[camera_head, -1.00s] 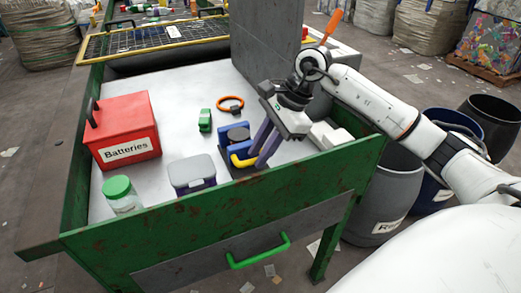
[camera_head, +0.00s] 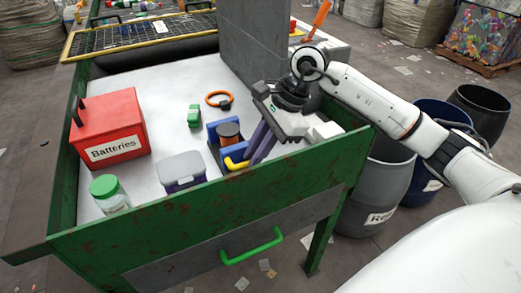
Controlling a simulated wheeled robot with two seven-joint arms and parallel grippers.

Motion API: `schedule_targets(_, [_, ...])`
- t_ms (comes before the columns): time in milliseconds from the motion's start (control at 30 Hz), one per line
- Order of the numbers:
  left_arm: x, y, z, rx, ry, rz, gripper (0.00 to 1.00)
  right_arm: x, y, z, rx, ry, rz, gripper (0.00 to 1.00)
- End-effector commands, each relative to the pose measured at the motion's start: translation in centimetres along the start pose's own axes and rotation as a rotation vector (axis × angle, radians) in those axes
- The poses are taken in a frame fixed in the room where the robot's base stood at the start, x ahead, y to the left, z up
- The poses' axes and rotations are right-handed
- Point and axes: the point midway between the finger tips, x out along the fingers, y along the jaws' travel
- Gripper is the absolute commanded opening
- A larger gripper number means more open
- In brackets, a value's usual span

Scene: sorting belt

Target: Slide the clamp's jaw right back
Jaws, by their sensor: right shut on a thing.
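The clamp (camera_head: 213,132) is a blue frame standing on the white sorting surface, with a brown, dark-topped cylinder (camera_head: 229,134) inside it. A yellow handle (camera_head: 236,164) is at its front, near side. My right gripper (camera_head: 246,158) reaches down from the right, its purple fingers beside the clamp's front right. It is shut on the yellow handle, as far as I can see; the fingertips are partly hidden behind the green front wall and the handle. My left gripper is not in view.
A red Batteries box (camera_head: 117,128), a green-lidded jar (camera_head: 108,193) and a grey-lidded container (camera_head: 181,171) stand left of the clamp. A green block (camera_head: 194,115) and an orange ring (camera_head: 218,99) lie behind it. The green front wall (camera_head: 200,219) is close.

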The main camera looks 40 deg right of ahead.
Motion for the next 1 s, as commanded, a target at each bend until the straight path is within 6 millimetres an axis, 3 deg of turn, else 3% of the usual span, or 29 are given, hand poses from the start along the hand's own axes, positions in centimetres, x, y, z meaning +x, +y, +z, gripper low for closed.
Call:
schedule_targets(33, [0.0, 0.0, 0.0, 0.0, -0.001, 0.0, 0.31, 0.1, 0.4, 0.0, -0.003, 0.003, 0.014, 0.0])
schedule_targets(67, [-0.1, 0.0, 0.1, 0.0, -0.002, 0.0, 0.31, 0.1, 0.4, 0.0, -0.003, 0.003, 0.014, 0.14])
schedule_targets(100, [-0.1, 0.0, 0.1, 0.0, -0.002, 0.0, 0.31, 0.1, 0.5, 0.0, -0.002, 0.003, 0.015, 0.2])
schedule_targets(567, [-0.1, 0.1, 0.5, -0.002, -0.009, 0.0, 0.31, -0.2, 0.3, -0.1, -0.001, 0.002, 0.008, 0.2])
schedule_targets(767, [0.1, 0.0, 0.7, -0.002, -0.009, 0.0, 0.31, -2.8, 0.2, -0.2, -0.002, 0.004, 0.003, 0.2])
schedule_targets(1000, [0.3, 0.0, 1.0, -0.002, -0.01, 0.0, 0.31, -7.6, 0.2, -0.1, -0.001, 0.003, 0.003, 0.2])
